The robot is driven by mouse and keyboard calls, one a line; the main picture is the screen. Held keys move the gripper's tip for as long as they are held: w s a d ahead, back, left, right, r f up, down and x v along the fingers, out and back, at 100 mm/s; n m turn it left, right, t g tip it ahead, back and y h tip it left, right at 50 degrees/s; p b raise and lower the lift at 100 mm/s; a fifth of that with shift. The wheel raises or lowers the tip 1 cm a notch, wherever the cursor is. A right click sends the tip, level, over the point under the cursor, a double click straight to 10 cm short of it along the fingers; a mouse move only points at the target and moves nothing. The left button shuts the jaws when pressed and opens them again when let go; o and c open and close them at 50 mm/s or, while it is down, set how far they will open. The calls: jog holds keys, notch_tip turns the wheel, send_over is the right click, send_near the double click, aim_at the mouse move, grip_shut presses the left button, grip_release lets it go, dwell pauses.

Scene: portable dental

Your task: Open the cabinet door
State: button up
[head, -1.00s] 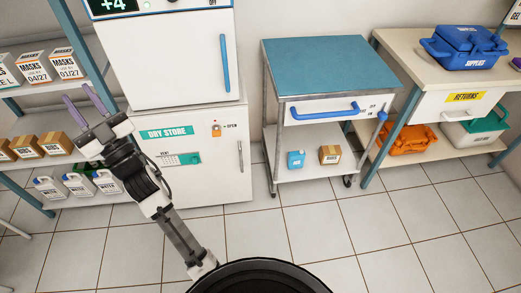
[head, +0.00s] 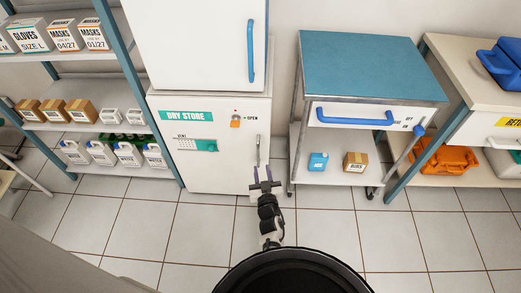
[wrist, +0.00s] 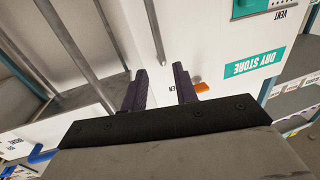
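The lower white cabinet (head: 215,160), labelled DRY STORE, has a door with a thin grey vertical handle (head: 258,152) near its right edge. An orange latch (head: 235,121) beside the word OPEN sits on its upper front. The door looks shut. Above it is a white cabinet (head: 190,45) with a blue vertical handle (head: 251,50), also shut. My gripper (head: 265,185) is open and empty, just below the grey handle in the head view. In the wrist view its two purple fingers (wrist: 160,88) are apart, and the grey handle (wrist: 156,35) lies beyond them, apparently not between them.
A cart (head: 365,60) with a blue top and blue-handled drawer stands close on the right. Shelves (head: 70,125) with boxes and bottles stand on the left. A bench (head: 470,75) with blue and orange cases is at far right. The tiled floor (head: 150,230) in front is clear.

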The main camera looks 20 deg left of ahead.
aim_at(258, 150)
jog(key=b+x, duration=0.3)
jog(key=x, duration=0.7)
jog(key=shift+w+a, duration=0.15)
jog(key=shift+w, duration=0.2)
grip_shut()
